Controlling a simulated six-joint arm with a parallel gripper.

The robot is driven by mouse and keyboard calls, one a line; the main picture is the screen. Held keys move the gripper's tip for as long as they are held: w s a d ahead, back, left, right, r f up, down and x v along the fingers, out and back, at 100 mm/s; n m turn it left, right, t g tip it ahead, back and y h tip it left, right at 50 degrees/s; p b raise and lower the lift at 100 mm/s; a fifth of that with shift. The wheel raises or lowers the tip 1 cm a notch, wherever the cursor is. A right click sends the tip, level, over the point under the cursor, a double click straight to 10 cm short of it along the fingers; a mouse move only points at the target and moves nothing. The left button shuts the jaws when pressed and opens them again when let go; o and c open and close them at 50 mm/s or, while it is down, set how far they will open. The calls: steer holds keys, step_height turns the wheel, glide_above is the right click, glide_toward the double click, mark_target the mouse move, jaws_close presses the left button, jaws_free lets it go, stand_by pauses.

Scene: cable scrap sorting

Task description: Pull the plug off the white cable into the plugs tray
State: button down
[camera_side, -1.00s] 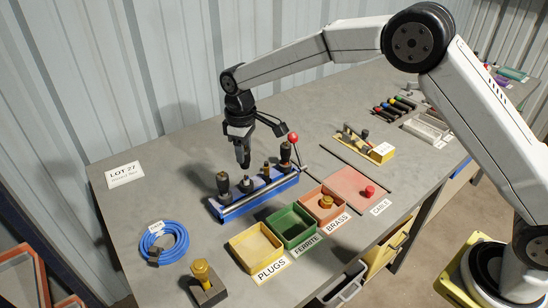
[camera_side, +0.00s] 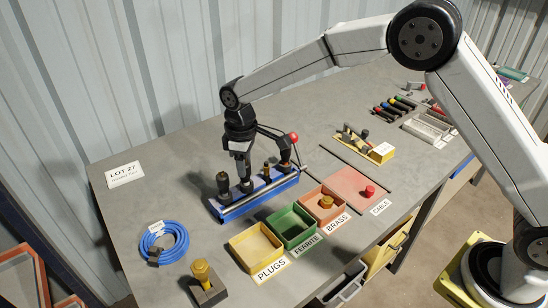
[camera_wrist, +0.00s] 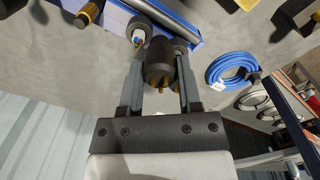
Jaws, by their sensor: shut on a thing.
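My gripper (camera_side: 244,182) reaches down to the blue cable rack (camera_side: 232,212) in the side view. In the wrist view my gripper (camera_wrist: 160,62) is shut on a dark plug (camera_wrist: 158,52) with brass pins, held between its two fingers. The plug is at the rack; I cannot tell whether it is still joined to a cable. No white cable shows clearly; it is hidden or too small to tell. The yellow plugs tray (camera_side: 256,244) stands in front of the rack and looks empty.
A green ferrite tray (camera_side: 292,224) and a brass tray (camera_side: 324,203) holding a brass piece stand right of the plugs tray. A coiled blue cable (camera_side: 164,243) lies left. Black-topped posts (camera_side: 223,184) rise from the rack. A red button (camera_side: 369,190) sits on the cable pad.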

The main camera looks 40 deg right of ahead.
steer(key=s+a+f+n, duration=0.1)
steer(key=s+f, duration=0.1)
steer(key=s, duration=0.2)
steer(key=s+a+f+n, duration=0.1)
steer(key=s+f+n, duration=0.1)
steer(key=s, duration=0.2)
steer(key=s+a+f+n, duration=0.1)
steer(key=s+f, duration=0.1)
steer(key=s, duration=0.2)
steer(key=shift+a+f+n, duration=0.35)
steer(key=shift+n, duration=0.05)
steer(key=shift+f, duration=0.2)
steer(key=shift+f, duration=1.75)
steer(key=shift+f, duration=0.6)
steer(key=shift+c, duration=1)
jaws_free()
steer(key=shift+w+r, duration=0.1)
step_height(320, 180, up, 7)
